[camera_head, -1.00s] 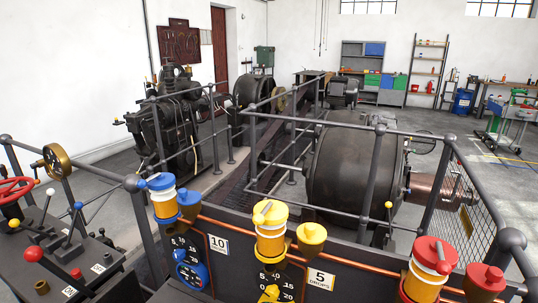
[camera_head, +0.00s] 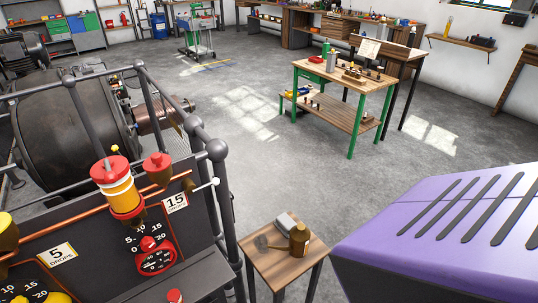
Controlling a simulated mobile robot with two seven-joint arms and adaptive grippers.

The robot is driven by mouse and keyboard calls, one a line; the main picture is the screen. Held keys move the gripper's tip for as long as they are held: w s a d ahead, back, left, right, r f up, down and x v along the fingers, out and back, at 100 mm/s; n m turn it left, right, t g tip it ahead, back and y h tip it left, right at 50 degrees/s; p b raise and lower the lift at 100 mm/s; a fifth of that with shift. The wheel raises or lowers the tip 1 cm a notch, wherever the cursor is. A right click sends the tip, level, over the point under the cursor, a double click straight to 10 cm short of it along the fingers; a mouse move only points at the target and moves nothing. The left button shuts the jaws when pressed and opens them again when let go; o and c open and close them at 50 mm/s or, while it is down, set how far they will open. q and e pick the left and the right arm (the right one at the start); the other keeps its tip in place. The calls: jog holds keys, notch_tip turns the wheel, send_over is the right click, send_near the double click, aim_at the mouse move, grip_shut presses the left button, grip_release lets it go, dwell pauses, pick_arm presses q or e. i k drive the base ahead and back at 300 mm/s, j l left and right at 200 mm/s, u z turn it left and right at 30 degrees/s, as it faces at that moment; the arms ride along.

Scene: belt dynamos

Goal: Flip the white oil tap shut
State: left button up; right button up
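A small white ball knob (camera_head: 214,182) sits on a short lever beside the right end of the copper pipe (camera_head: 105,200), above the black oiler panel (camera_head: 95,243). I cannot tell whether this is the white oil tap or how it is set. A red-capped oiler (camera_head: 118,188) with amber oil stands on the panel, with a red cup (camera_head: 157,168) to its right. Neither of my grippers is in view.
Grey railing (camera_head: 218,150) runs behind and beside the panel. A purple slotted housing (camera_head: 450,235) fills the lower right. A green-legged workbench (camera_head: 345,85) stands beyond open floor (camera_head: 270,170).

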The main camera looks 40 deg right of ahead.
aim_at(215, 180)
jog(key=k+l+z, duration=0.1)
jog(key=z, duration=0.25)
jog(key=l+z, duration=0.2)
jog(key=z, duration=0.15)
jog(key=k, duration=0.05)
